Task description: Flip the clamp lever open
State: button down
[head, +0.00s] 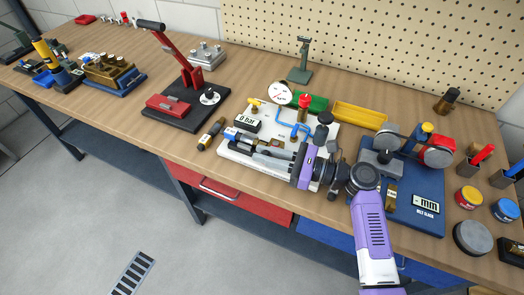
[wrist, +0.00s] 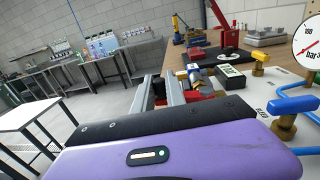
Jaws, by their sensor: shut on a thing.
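My gripper (head: 248,147) reaches leftward low over the front part of the white test plate (head: 232,155). Its two grey fingers show beyond the purple hand in the wrist view (wrist: 163,92). They are shut on a small dark and red part, seemingly the clamp lever (wrist: 158,88), mostly hidden by the fingers and hand. I cannot tell the lever's angle. The plate carries a 0 bar display (head: 247,121), a yellow-handled valve (head: 254,103), a round gauge (head: 279,94) and blue tubing (head: 292,127).
A red lever press (head: 180,60) on a black base stands to the left. A dark cylinder with brass bands (head: 211,133) lies left of the plate. A yellow bin (head: 360,115) and a green bin (head: 313,102) sit behind. A blue-based belt device (head: 428,190) stands right.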

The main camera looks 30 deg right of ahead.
jog(key=shift+s+d+n+g+y, duration=0.2)
jog(key=shift+s+n+g+y, duration=0.05)
jog(key=shift+n+g+y, duration=0.4)
jog(key=c, duration=1.4)
grip_release()
jog(key=shift+o, duration=0.2)
jog(key=b+v, duration=0.1)
jog(key=v, duration=0.7)
jog(key=shift+w, duration=0.1)
